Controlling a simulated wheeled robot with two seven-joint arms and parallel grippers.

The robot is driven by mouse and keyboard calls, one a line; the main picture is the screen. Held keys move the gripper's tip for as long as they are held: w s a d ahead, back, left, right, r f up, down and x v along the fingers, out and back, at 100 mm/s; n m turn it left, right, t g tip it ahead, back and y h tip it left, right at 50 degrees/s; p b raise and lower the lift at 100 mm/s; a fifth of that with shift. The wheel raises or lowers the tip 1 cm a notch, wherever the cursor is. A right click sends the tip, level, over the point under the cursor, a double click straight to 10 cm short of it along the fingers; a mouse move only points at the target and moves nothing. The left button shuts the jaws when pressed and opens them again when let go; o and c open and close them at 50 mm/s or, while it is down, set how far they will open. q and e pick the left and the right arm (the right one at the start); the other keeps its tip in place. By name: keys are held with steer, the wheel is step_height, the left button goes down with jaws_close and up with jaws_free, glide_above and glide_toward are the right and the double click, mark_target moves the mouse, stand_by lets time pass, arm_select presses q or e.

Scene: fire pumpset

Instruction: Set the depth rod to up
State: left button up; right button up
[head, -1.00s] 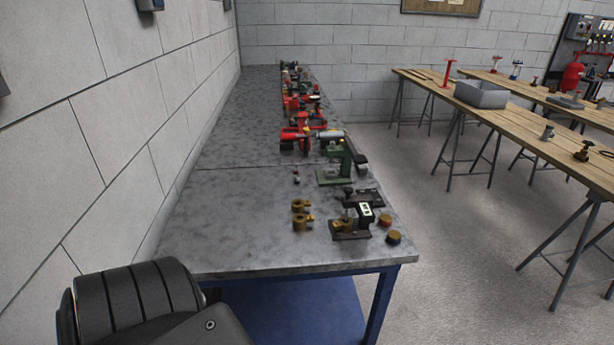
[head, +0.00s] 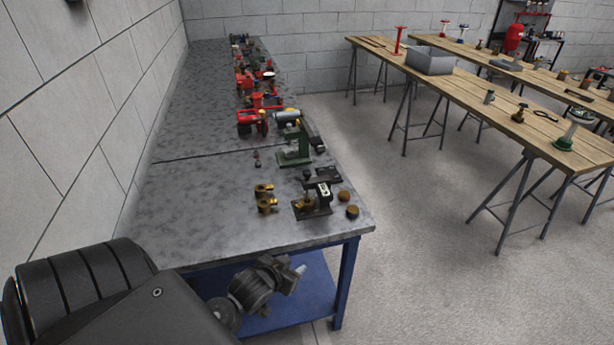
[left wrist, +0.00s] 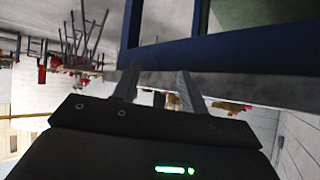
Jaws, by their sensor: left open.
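A small black fixture (head: 312,198) with a white label and an upright post stands near the front end of the grey bench (head: 190,205). Behind it is a green stand (head: 294,148) with a grey cylinder on top. I cannot tell which part is the depth rod, nor its setting. My left gripper (head: 290,272) is below and in front of the bench top's front edge, clear of these devices. In the left wrist view its two fingers (left wrist: 157,78) are spread apart with nothing between them. My right gripper is not in view.
Brass fittings (head: 265,199) and two round brown-topped pieces (head: 348,204) sit beside the black fixture. Red equipment (head: 260,118) lines the bench behind. A block wall bounds the left. Wooden trestle tables (head: 465,90) with a grey bin (head: 430,61) stand right, across open floor.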

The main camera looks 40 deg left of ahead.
arm_select(q)
step_height(320, 180, up, 6)
steer(key=w+a+t, duration=0.1)
steer(key=w+t, duration=0.1)
steer(key=n+t+y, duration=0.1)
steer(key=t, duration=0.4)
glide_toward(305, 176)
steer(key=w+p, duration=0.1)
steer(key=w, duration=0.2)
steer(key=w+a, duration=0.1)
steer(key=w, duration=0.2)
steer(key=w+p, duration=0.1)
steer(key=w, duration=0.3)
steer(key=shift+a+p, duration=0.3)
steer(key=shift+a, duration=0.05)
steer(key=shift+w+a+f, duration=0.1)
steer(key=shift+w+f, duration=0.05)
steer(key=shift+w, duration=0.4)
jaws_close()
